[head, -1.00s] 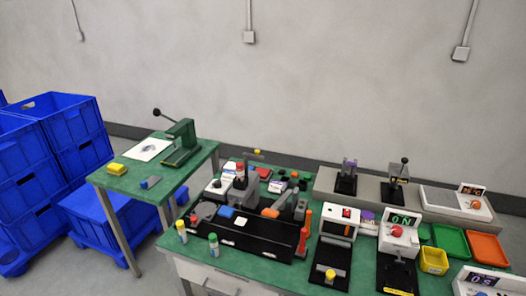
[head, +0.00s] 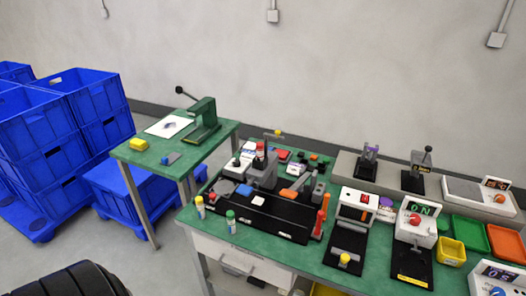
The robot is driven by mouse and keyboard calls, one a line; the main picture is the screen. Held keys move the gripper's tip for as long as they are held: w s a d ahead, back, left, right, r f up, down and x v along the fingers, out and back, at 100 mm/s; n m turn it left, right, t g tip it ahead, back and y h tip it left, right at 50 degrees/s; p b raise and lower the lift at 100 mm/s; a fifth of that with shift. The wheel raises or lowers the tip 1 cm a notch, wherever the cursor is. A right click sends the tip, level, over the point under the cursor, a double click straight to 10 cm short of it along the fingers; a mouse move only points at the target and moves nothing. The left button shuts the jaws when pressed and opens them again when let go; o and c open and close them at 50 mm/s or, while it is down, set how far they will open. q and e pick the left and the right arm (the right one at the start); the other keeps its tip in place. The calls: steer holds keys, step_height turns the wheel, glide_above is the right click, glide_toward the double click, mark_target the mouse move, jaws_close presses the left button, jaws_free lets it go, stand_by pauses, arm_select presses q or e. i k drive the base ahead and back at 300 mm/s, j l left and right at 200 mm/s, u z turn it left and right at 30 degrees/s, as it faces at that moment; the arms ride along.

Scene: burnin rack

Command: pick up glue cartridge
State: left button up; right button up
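Two small upright cylinders that look like cartridges stand near the front left corner of the green work table, left of and in front of a black fixture tray. One is white with a yellow cap (head: 200,208); the other has a green cap (head: 231,222). A third cylinder with a red cap (head: 260,152) stands upright in a grey device farther back. I cannot tell from their looks which one is the glue cartridge. Neither of my grippers is in view.
The black fixture tray (head: 275,223) and several small test devices crowd the green table (head: 290,258). A side table (head: 150,160) with a green press (head: 203,120) stands left of it. Blue crates (head: 65,160) are stacked at far left. Grey floor shows at lower left.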

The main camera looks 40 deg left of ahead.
mark_target(260, 145)
steer(key=i+l+u, duration=0.1)
steer(key=u, duration=0.3)
steer(key=l+u, duration=0.4)
steer(key=j, duration=0.1)
